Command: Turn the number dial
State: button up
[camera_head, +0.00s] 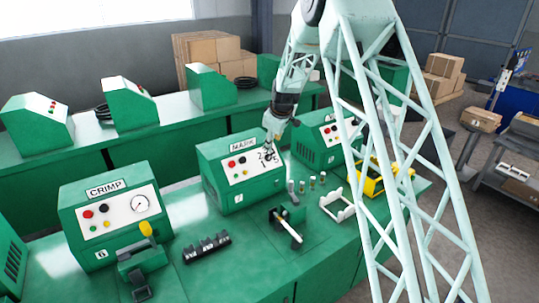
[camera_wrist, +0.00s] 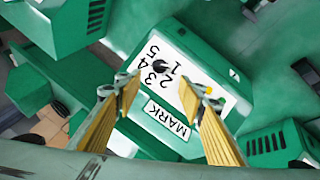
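The number dial (camera_wrist: 160,66) is a small black knob on the white panel of the green MARK machine (camera_wrist: 185,38). The figures 1 to 5 are printed around it. The dial shows just beyond the gap between the fingertips. I cannot tell whether any fingertip touches the panel.
The CRIMP machine (camera_head: 110,212) with a gauge stands to the left. A black slotted block (camera_head: 207,248), a small lever fixture (camera_head: 288,228) and a white rack (camera_head: 337,205) sit on the bench in front. Another green machine (camera_head: 318,148) stands close on the right.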

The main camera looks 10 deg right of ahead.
aim_at(269, 156)
jog(key=shift+w+f, duration=0.1)
jog(key=shift+f, duration=0.1)
dwell(0.4)
jog(key=shift+p+x, duration=1.1)
jog(key=shift+x, duration=5.6)
jog(key=c, duration=0.8)
